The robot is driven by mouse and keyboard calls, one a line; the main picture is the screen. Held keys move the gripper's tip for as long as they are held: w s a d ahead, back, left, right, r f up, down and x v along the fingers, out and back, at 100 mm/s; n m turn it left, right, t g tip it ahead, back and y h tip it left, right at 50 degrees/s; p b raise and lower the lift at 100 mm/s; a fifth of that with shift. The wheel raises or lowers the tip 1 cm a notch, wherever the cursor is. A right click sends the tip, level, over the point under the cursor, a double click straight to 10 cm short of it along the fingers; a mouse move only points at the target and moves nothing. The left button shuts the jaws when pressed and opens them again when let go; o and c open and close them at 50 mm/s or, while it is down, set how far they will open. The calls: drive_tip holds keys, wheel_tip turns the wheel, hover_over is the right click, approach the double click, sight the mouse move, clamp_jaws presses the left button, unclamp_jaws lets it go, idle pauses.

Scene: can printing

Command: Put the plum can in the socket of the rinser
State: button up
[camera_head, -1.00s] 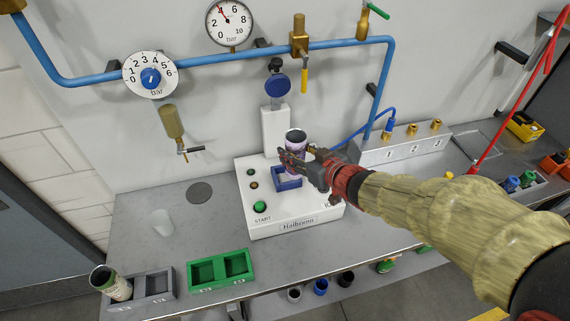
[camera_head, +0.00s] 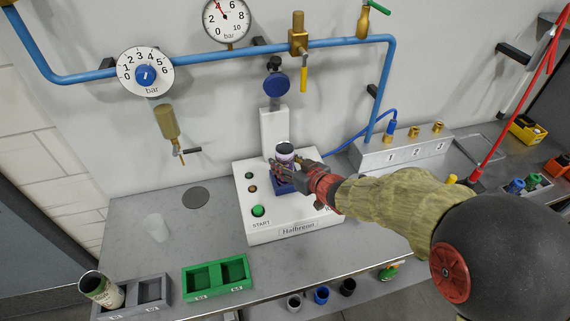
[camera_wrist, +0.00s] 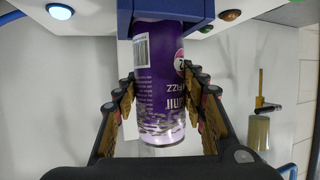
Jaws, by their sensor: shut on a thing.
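The plum can (camera_head: 285,149) is purple with a pale, speckled end and an open top. In the wrist view the can (camera_wrist: 160,85) sits between the two fingers of my gripper (camera_wrist: 160,105), which is shut on it. The rinser (camera_head: 285,222) is a white box with a blue square socket (camera_head: 284,187) on top. The can stands about upright at the socket, its lower part inside the blue walls as far as I can tell. My gripper (camera_head: 290,168) hides part of the can and the socket. The wrist view also shows the blue socket wall (camera_wrist: 125,18).
A blue round head (camera_head: 276,82) on a white column stands behind the socket.

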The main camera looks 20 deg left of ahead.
drive_tip(key=shift+o, duration=1.3)
drive_tip(key=shift+f, duration=0.15)
drive_tip(key=o, duration=0.5)
